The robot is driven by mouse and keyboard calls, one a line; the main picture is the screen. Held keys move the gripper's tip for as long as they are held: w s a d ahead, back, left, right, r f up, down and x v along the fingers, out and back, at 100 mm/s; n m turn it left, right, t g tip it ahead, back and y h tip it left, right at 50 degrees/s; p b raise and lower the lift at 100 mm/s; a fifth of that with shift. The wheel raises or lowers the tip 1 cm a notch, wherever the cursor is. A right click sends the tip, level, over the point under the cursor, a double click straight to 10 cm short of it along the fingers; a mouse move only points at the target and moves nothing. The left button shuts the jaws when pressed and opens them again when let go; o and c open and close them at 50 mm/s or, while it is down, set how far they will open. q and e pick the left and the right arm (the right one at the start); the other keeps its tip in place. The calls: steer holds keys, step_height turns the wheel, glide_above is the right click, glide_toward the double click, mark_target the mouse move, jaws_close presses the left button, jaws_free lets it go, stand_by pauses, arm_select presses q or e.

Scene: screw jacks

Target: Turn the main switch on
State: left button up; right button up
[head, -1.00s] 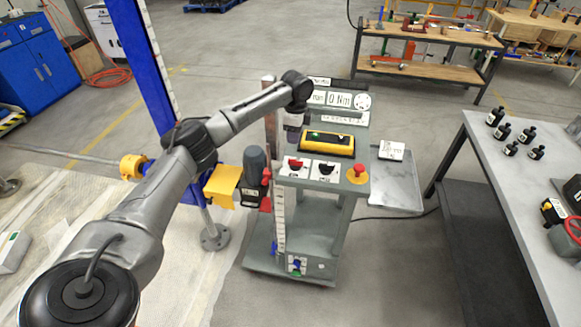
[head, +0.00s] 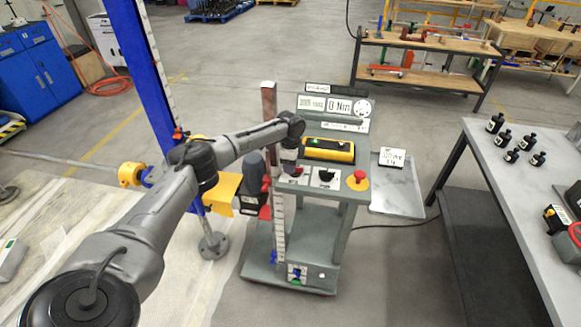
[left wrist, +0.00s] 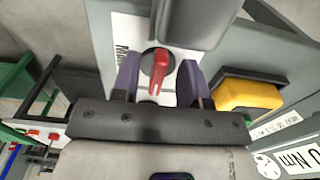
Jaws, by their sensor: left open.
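The main switch, a red rotary knob (left wrist: 156,66) on a white plate, shows in the left wrist view between my two fingers. In the head view a bit of its red (head: 297,171) shows at the left of the cart's panel, partly hidden by my gripper. My left gripper (left wrist: 159,84) is open, with one purple-grey finger on each side of the knob and gaps visible; whether either finger touches it, I cannot tell. In the head view the left gripper (head: 289,164) points down over the switch. My right gripper is not in view.
Beside the switch are a black knob (head: 325,175) and a red emergency button (head: 360,176) on yellow. A yellow box (head: 328,149) stands behind them. A blue column (head: 150,90) rises at left, and a grey table (head: 520,195) with black bottles stands at right.

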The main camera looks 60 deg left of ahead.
arm_select(q)
steer(key=shift+f, duration=0.5)
jaws_close()
